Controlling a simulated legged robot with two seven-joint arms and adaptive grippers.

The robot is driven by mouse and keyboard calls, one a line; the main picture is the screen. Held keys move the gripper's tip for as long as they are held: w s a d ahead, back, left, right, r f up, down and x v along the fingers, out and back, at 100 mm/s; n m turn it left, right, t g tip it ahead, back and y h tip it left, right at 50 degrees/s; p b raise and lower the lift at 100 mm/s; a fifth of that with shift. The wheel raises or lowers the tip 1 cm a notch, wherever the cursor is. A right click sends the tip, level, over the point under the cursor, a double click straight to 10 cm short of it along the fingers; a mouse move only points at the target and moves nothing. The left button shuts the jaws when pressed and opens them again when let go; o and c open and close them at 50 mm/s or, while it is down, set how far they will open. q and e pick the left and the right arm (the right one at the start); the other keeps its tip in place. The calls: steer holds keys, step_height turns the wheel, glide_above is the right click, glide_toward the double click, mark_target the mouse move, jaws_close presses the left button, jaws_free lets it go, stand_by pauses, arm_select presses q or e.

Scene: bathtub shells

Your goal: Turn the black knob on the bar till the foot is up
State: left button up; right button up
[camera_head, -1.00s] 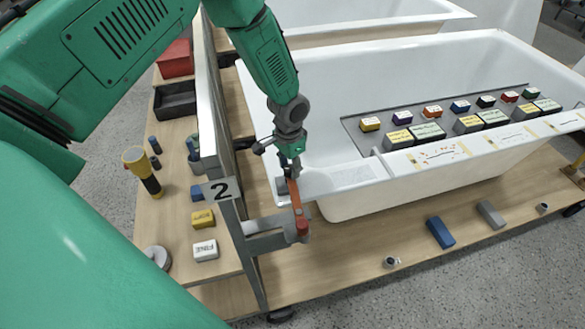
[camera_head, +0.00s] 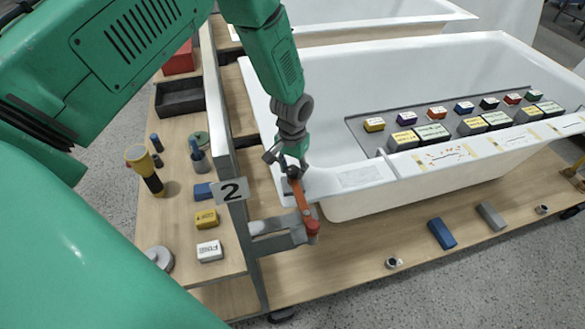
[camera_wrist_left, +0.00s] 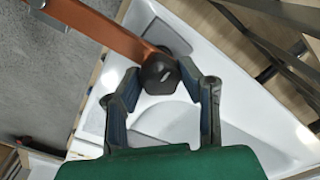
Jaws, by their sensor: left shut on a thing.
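The black knob (camera_wrist_left: 158,74) sits at the end of the orange bar (camera_wrist_left: 105,28) in the left wrist view. My left gripper (camera_wrist_left: 160,72) has one finger on each side of the knob, with the tips against it. In the head view the left gripper (camera_head: 291,172) points down at the upper end of the orange bar (camera_head: 302,205). The bar's lower end is a red block (camera_head: 312,228) beside a grey bracket (camera_head: 275,232). The knob is mostly hidden by the gripper there. I cannot make out the foot. My right gripper is not in view.
The white bathtub (camera_head: 400,185) stands right of the gripper, close to it. A grey upright frame with a "2" plate (camera_head: 232,190) stands just left. A wooden side shelf holds a yellow-black torch (camera_head: 145,172) and blocks. Labelled blocks line a grey tray (camera_head: 375,135).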

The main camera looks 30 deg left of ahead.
mark_target(293, 168)
arm_select(q)
steer(key=o, duration=1.1)
steer(key=shift+w+a, duration=0.1)
steer(key=shift+o, duration=0.2)
steer(key=shift+r, duration=0.15)
steer(key=shift+w+r, duration=0.1)
steer(key=shift+r, duration=0.25)
step_height(293, 168, up, 11)
steer(key=shift+d, duration=0.2)
steer(key=shift+a+f, duration=0.1)
